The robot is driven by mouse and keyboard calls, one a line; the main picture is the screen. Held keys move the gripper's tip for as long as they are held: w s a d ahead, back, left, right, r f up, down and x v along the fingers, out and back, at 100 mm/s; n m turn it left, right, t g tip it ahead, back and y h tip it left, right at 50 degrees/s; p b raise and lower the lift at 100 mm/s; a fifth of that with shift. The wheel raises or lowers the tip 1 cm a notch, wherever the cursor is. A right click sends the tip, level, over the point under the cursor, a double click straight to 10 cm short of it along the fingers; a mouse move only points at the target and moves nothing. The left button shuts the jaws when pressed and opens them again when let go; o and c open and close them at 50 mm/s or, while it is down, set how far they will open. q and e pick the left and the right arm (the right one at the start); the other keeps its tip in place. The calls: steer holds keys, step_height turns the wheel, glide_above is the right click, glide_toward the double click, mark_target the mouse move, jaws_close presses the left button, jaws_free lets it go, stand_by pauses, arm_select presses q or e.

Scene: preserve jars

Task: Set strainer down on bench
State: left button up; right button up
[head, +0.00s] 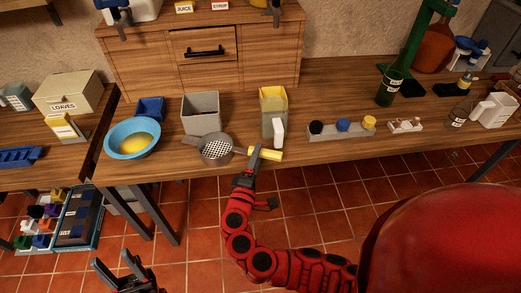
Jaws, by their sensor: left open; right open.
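The strainer (215,150) is a round grey pan with a perforated bottom. It rests on the wooden bench (330,152) near the front edge, between the blue bowl and the yellow container. A yellow bar, apparently its handle (268,154), points right. My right gripper (262,180) is at the bench's front edge by this handle, with its jaws apart. One finger overlaps the handle in the picture; I cannot tell whether it touches. My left gripper (128,272) is open and empty, low over the floor at the bottom left.
A blue bowl with yellow contents (120,133) stands left of the strainer. A grey bin (201,114) and a yellow container (273,108) stand behind. A grey block with coloured knobs (341,131) is to the right. The bench front between is mostly clear.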

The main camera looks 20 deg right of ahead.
steer(key=b+v, duration=0.1)
steer(key=v, duration=0.5)
steer(key=shift+s+a, duration=0.2)
steer(key=shift+s, duration=0.05)
